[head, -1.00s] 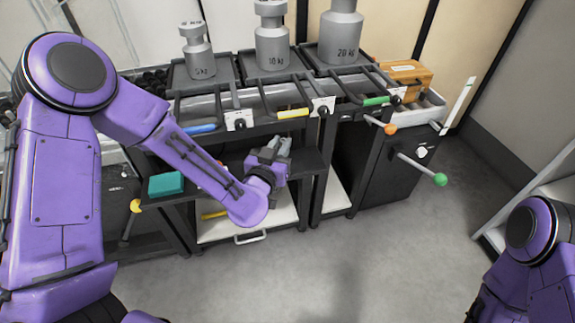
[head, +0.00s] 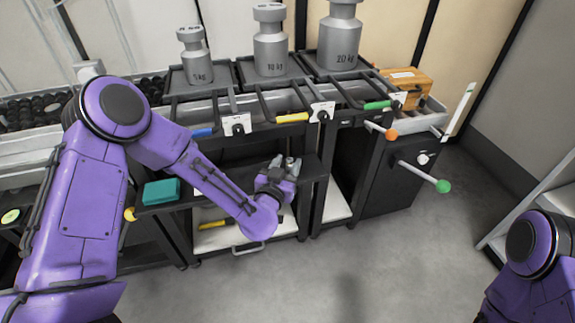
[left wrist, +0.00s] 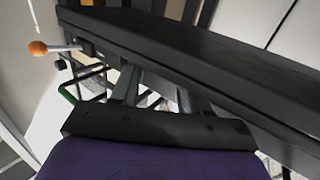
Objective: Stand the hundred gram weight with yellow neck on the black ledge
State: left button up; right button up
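The black ledge (head: 314,168) runs along the front of the weighing tables, below the coloured handles, in the head view. My left gripper (head: 285,162) is over the right part of this ledge, its grey fingers pointing up and away. In the left wrist view, the two fingers of the left gripper (left wrist: 158,90) stand apart, and I make out nothing held between them. A long black slab (left wrist: 215,55) passes close beyond them. I cannot make out the hundred gram weight with yellow neck in either view. My right arm shows at the right edge of the head view, its gripper out of frame.
A teal box (head: 161,191) sits on the ledge's left end. A wooden case (head: 408,85) is at right. The floor in front is clear.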

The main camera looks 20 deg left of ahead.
pick_arm(q)
jog(key=shift+s+r, duration=0.1)
jog(key=shift+r, duration=0.15)
jog(key=s, duration=1.2)
jog(key=s+a+f+n+g+y, duration=0.1)
jog(key=s+a+f+g, duration=0.2)
jog(key=f, duration=0.5)
jog(key=s+a+f+n+g, duration=0.1)
jog(key=s+a+f+g, duration=0.15)
jog(key=s+f, duration=0.35)
jog(key=s+a+f+n+g+y, duration=0.1)
jog(key=s+a+f+n+g, duration=0.1)
jog(key=s, duration=0.5)
jog(key=s+a+f+n+g+y, duration=0.1)
jog(key=s+a+f+n+g, duration=0.1)
jog(key=s+a+f+g, duration=0.2)
jog(key=s+f+g, duration=0.2)
jog(key=s+f, duration=0.2)
jog(key=f, duration=0.1)
jog(key=shift+a+f+n+g, duration=0.2)
jog(key=shift+f+n+g, duration=0.05)
jog(key=shift+n+g, duration=0.15)
jog(key=shift+s, duration=0.1)
